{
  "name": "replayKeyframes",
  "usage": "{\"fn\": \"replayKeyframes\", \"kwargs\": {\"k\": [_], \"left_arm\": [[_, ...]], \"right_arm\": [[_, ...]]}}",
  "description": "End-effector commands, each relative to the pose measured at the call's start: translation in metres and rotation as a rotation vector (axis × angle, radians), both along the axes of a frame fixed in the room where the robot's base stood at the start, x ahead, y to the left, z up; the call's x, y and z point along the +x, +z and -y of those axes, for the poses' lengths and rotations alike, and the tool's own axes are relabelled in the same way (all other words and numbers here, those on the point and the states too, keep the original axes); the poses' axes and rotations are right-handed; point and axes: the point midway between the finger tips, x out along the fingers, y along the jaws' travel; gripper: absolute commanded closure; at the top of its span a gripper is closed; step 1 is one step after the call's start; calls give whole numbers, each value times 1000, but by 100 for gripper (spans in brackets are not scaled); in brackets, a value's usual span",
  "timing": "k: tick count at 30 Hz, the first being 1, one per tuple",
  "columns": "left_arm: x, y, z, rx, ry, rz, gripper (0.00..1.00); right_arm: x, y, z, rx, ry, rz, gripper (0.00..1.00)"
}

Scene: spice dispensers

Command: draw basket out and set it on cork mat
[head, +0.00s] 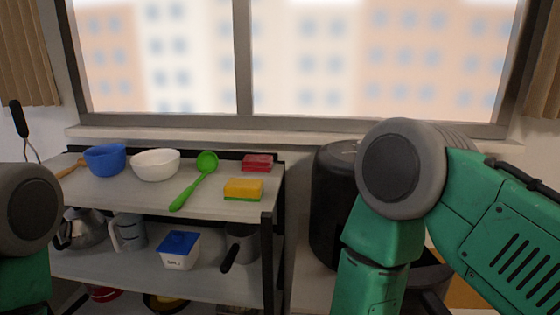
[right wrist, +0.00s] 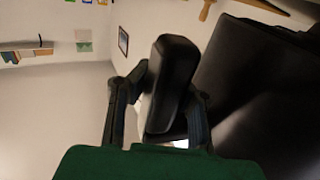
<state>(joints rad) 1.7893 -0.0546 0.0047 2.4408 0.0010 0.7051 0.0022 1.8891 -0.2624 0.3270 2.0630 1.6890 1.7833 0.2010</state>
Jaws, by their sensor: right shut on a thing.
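A tall black rounded appliance (head: 331,205) stands right of the shelf in the head view, partly hidden by my right arm. A dark, box-like edge (head: 432,280) shows behind that arm, low down; it may be the basket, but most of it is hidden. In the right wrist view my right gripper (right wrist: 160,110) is shut on a thick black handle (right wrist: 172,75). A large black body (right wrist: 262,85) fills the right side there. An orange-brown patch (head: 466,294) shows at the lower right; I cannot tell whether it is the cork mat. My left gripper is out of view.
A shelf (head: 110,188) at left holds a blue bowl (head: 105,160), a white bowl (head: 155,164), a green ladle (head: 195,180) and sponges (head: 244,189). Its lower level holds a blue-lidded tub (head: 180,250) and metal pots. A window sill (head: 230,141) runs behind.

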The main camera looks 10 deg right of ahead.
Motion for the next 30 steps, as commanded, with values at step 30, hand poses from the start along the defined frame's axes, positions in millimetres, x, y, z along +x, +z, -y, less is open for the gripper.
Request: {"fn": "replayKeyframes", "kwargs": {"k": [30], "left_arm": [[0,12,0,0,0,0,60]], "right_arm": [[-32,1,2,-2,0,0,100]]}}
